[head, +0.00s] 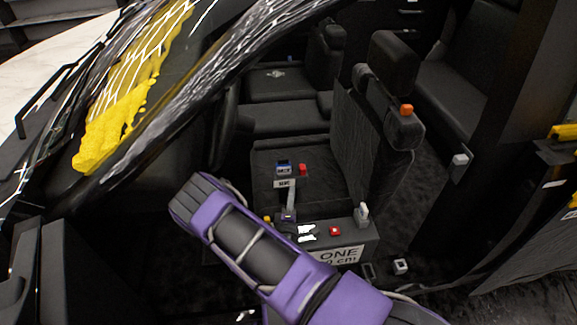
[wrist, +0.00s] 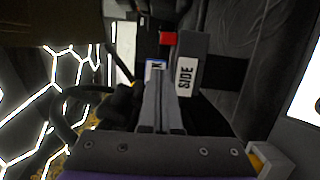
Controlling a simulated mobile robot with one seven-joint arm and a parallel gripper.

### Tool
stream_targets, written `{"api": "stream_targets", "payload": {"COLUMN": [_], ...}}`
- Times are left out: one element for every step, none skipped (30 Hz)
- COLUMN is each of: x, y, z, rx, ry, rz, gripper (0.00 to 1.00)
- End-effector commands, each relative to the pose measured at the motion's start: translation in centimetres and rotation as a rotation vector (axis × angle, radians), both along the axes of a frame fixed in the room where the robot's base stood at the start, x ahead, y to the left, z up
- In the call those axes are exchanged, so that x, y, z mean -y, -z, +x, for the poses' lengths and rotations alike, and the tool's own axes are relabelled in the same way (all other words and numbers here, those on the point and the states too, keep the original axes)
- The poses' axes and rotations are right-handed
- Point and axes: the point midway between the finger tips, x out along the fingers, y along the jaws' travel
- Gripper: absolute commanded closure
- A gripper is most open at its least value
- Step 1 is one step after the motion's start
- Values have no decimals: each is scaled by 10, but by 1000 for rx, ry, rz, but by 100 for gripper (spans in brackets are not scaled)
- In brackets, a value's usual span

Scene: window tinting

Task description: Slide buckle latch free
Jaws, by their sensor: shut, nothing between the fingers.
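A small block with a blue-and-white label (head: 284,169) sits on the front seat, beside a red button piece (head: 302,169). In the wrist view the blue label (wrist: 155,64) lies just beyond my fingertips, with the red piece (wrist: 168,39) farther on. A grey block with a white "SIDE" tag (wrist: 187,77) stands right of the fingers. I cannot tell which part is the buckle latch. My gripper (head: 291,186) is shut and empty, its narrow grey fingers (wrist: 160,82) close together at the label's near edge. I cannot tell whether they touch it.
The dark door frame (head: 500,120) stands right.

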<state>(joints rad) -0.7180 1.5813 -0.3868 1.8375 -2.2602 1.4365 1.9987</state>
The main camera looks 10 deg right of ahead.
Motion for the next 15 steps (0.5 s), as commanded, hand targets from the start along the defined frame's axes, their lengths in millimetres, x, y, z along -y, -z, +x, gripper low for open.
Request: {"api": "stream_targets", "payload": {"x": [1,1,1,1,1,1,1,1,1,1,1,1,1,2,2], "y": [5,7,8,9,9,8,8,8,8,8,8,8,8,8,8], "z": [-3,-4,-5,-5,-5,-5,-4,-4,-4,-4,-4,-4,-3,-1,2], "rx": [-3,-4,-4,-4,-4,-3,-3,-3,-3,-3,-4,-3,-3,-2,-1], "ry": [2,3,3,3,3,3,3,3,3,3,3,3,3,3,3], "rz": [15,23,27,28,29,29,28,28,28,28,27,26,26,27,27], "gripper": [100,100,100,100,100,100,100,100,100,100,100,100,100,100,100]}}
